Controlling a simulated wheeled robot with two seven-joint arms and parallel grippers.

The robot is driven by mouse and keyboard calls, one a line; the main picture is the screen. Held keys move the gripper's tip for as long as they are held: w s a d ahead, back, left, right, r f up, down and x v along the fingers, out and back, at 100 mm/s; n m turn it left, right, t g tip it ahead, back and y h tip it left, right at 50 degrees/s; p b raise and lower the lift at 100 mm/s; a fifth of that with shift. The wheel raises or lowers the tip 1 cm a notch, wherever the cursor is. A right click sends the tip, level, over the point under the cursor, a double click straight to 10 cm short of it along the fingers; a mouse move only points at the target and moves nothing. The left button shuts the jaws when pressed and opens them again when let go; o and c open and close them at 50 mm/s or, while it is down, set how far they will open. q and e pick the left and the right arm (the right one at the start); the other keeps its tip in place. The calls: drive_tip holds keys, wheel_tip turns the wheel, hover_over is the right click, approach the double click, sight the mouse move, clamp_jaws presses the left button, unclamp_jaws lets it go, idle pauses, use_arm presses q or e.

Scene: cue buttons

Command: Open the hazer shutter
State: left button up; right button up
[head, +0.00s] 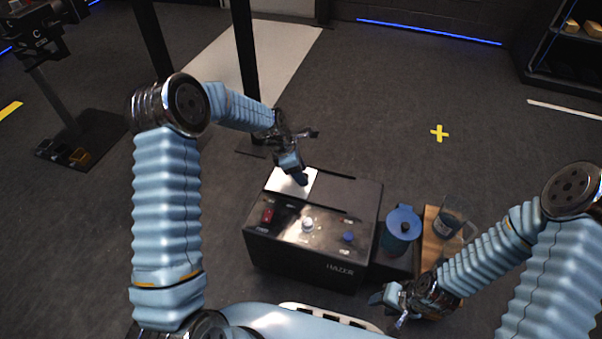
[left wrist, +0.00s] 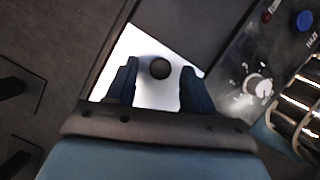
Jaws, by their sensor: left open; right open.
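The hazer (head: 310,265) is a black box on a dark stand in front of me. A white square plate, which looks like its shutter (head: 300,178), lies at the left of its top between two dark rails. The left wrist view shows the plate (left wrist: 118,62) with a round dark knob (left wrist: 160,68) on it. My left gripper (head: 299,180) is over the plate, pointing down and open. In the left wrist view its fingers (left wrist: 158,80) stand either side of the knob; contact is not clear. My right gripper (head: 386,301) is open and empty, low at the hazer's right front.
The hazer's panel has a red switch (head: 268,215), a white dial (head: 307,224) and a blue button (head: 348,237). Black poles rise behind the hazer.

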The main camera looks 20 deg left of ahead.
use_arm(q)
drive_tip(key=shift+d+f, duration=0.1)
drive_tip(key=shift+f, duration=0.1)
clamp_jaws()
idle(0.3)
drive_tip(key=p, duration=0.2)
hover_over(344, 192)
drive_tip(key=a, duration=0.2)
drive_tip(key=shift+s, duration=0.4)
unclamp_jaws()
